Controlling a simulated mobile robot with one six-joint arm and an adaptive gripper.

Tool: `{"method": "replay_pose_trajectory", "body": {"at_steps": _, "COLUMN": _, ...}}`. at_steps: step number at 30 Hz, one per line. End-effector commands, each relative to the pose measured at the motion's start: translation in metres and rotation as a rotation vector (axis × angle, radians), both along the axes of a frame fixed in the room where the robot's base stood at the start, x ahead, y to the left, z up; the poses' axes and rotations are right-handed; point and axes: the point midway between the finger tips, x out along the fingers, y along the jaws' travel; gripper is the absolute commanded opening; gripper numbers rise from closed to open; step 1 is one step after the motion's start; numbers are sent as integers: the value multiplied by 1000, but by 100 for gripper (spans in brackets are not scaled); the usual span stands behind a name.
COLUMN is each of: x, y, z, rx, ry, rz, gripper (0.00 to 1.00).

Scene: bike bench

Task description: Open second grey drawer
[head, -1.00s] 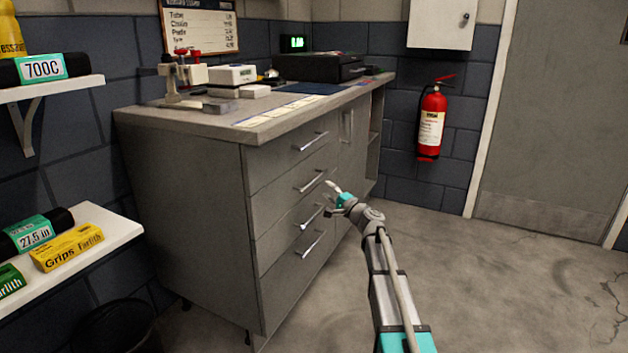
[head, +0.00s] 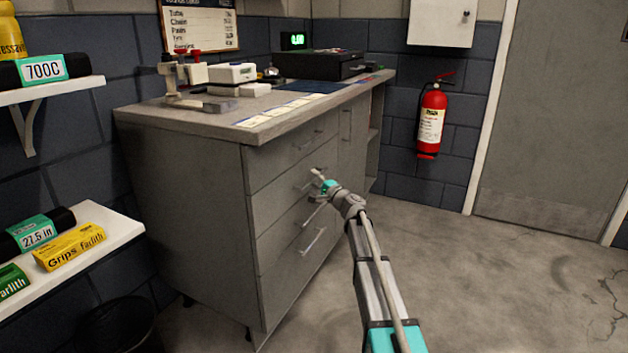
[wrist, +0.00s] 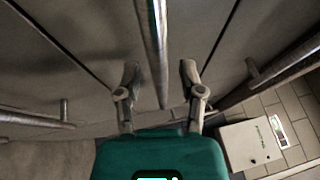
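The grey cabinet has a stack of drawers. The second drawer (head: 272,206) from the top looks closed, its bar handle partly hidden behind my gripper in the head view. My gripper (head: 317,174) is at the front of that drawer, close to the handle. In the wrist view my gripper (wrist: 160,76) has its two fingers spread apart. A metal bar handle (wrist: 153,40) runs lengthwise between them in the picture. I cannot tell whether either finger touches it.
The handles of the neighbouring drawers show at left (wrist: 35,118) and right (wrist: 285,75) in the wrist view. The lower handle (head: 313,242) is below my gripper. A fire extinguisher (head: 431,122) hangs on the back wall. The floor (head: 470,270) to the right is clear.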

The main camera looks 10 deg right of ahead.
Motion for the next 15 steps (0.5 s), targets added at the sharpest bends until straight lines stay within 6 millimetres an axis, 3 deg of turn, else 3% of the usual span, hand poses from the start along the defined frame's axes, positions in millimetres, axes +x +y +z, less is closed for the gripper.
{"method": "replay_pose_trajectory", "body": {"at_steps": 1, "x": 0, "y": 0, "z": 0, "rx": 0, "ry": 0, "rz": 0, "gripper": 40}}
{"method": "replay_pose_trajectory", "body": {"at_steps": 6, "x": 0, "y": 0, "z": 0, "rx": 0, "ry": 0, "rz": 0, "gripper": 8}}
{"method": "replay_pose_trajectory", "body": {"at_steps": 8, "x": 0, "y": 0, "z": 0, "rx": 0, "ry": 0, "rz": 0, "gripper": 0}}
{"method": "replay_pose_trajectory", "body": {"at_steps": 15, "x": 0, "y": 0, "z": 0, "rx": 0, "ry": 0, "rz": 1, "gripper": 0}}
